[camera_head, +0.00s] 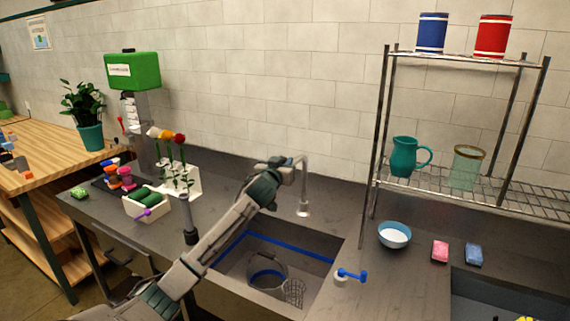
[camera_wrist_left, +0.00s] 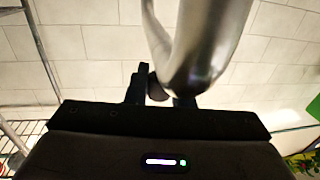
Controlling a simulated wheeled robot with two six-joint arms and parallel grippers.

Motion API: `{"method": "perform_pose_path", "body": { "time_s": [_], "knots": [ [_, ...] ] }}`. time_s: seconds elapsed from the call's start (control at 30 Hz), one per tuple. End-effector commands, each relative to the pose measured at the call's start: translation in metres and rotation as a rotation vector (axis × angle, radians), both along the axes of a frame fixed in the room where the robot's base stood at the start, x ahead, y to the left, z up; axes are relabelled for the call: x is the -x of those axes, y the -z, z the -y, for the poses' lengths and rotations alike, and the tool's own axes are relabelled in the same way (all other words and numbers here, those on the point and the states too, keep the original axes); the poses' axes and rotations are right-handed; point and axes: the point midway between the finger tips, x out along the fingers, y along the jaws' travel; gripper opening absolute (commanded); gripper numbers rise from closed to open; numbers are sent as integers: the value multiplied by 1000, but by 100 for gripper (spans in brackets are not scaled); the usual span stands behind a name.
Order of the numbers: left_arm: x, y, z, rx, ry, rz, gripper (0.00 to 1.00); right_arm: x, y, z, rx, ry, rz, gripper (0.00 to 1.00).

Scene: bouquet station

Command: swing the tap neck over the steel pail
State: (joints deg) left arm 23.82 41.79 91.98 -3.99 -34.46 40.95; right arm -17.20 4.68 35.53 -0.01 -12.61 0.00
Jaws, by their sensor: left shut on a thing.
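The steel tap neck (camera_head: 304,178) rises behind the sink, and its spout end hangs over the back right part of the basin. My left gripper (camera_head: 287,165) reaches across the sink and is shut on the tap neck near its top bend. In the left wrist view the neck (camera_wrist_left: 200,45) looms large and blurred between my fingers (camera_wrist_left: 158,88). The steel pail (camera_head: 267,271) stands in the sink basin, to the left of and below the spout end. A blue band shows on it. My right gripper is not in view.
A wire basket (camera_head: 294,292) is beside the pail. A blue bowl (camera_head: 394,235), a pink sponge (camera_head: 440,250) and a wire shelf (camera_head: 470,190) are to the right. A flower rack (camera_head: 180,179) stands left.

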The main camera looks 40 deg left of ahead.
Motion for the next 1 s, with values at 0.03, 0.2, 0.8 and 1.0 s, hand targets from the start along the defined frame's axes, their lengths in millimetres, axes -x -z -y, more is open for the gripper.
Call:
{"method": "perform_pose_path", "body": {
  "time_s": [0.03,0.2,0.8,1.0],
  "knots": [
    [0,-1,-1,-3,-3,0,0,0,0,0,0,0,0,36],
    [0,-2,-1,-3,-3,0,37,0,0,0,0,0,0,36],
    [30,4,11,-8,0,-1,41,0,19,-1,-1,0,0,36],
    [67,4,25,-10,-1,-2,41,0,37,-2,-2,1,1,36]
  ]
}}
